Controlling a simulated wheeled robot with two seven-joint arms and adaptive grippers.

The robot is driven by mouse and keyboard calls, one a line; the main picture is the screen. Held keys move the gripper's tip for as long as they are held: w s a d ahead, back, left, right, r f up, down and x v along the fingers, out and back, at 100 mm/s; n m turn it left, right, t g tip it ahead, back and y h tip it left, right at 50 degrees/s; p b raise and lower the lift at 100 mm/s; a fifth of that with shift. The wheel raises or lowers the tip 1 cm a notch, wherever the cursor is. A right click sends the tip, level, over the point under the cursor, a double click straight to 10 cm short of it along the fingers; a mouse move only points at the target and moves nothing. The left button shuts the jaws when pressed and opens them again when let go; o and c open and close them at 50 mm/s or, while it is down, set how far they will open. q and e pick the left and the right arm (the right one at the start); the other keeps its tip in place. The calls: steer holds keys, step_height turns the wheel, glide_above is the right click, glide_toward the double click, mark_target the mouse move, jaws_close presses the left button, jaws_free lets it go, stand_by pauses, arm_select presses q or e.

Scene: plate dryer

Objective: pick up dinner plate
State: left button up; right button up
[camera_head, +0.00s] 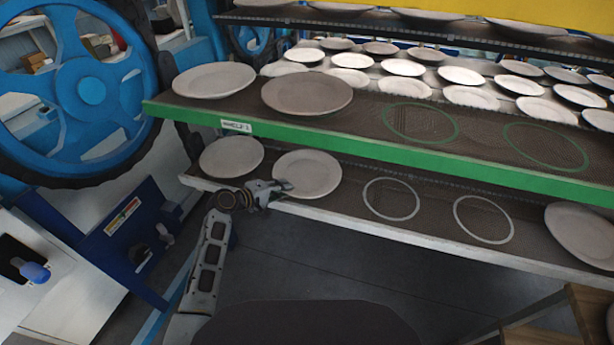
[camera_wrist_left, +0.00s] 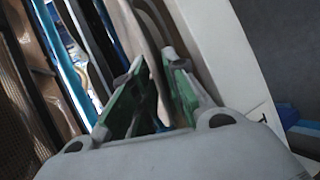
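A round pale dinner plate (camera_head: 308,172) lies flat on the lower shelf, second from the left. Another plate (camera_head: 231,157) lies to its left. My left gripper (camera_head: 284,187) is at the near left rim of the second plate, low over the shelf's front edge. In the left wrist view, the green-padded fingers of this gripper (camera_wrist_left: 156,62) stand apart, with a thin pale plate rim (camera_wrist_left: 152,38) between them. I see no clear grip on the rim. My right gripper is not in view.
The upper green-edged shelf (camera_head: 380,149) overhangs the lower shelf (camera_head: 340,217) and bears two plates at left. Empty ring marks (camera_head: 391,199) lie to the right. A large blue wheel (camera_head: 92,91) stands at left. Another plate (camera_head: 583,234) lies far right.

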arm_select(q)
steer(key=shift+w+d+f, duration=0.2)
steer(key=shift+w+d, duration=0.15)
steer(key=shift+d, duration=0.1)
jaws_close()
steer(key=shift+r, duration=0.1)
stand_by(0.4)
